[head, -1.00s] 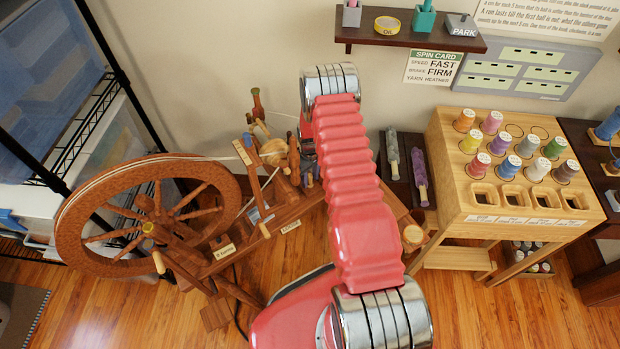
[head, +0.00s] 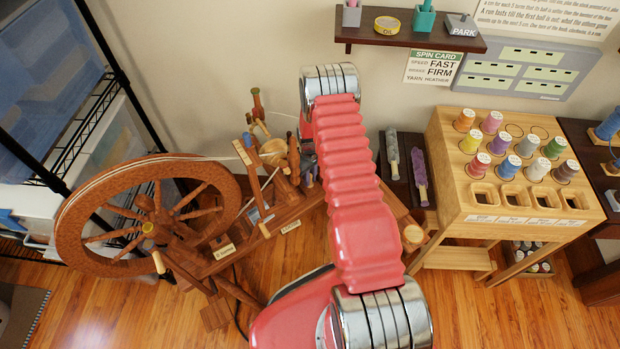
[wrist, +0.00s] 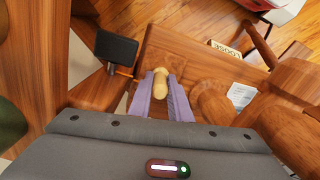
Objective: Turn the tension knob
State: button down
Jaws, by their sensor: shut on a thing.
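The spinning wheel (head: 150,215) stands at the left in the head view, with its big spoked wheel and sloping wooden bed. In the wrist view, a small pale wooden knob (wrist: 160,78) stands up from the brown wooden bed. My gripper (wrist: 161,92) has its two purple fingers on either side of this knob and is shut on it. A small label reading LOOSE (wrist: 223,48) lies on the wood to the right, upside down in this view.
A black block (wrist: 116,47) stands close left of the fingers; turned wooden posts (wrist: 215,103) are close on the right. In the head view, a spool stand (head: 480,215) is to the right and a shelf (head: 410,35) hangs on the wall. The front floor is partly clear.

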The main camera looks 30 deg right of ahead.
jog(key=shift+m, duration=2.9)
jog(key=c, duration=1.6)
grip_release()
jog(key=shift+c, duration=0.2)
jog(key=shift+r, duration=0.1)
notch_tip(320, 180, up, 14)
jog(key=shift+f, duration=0.25)
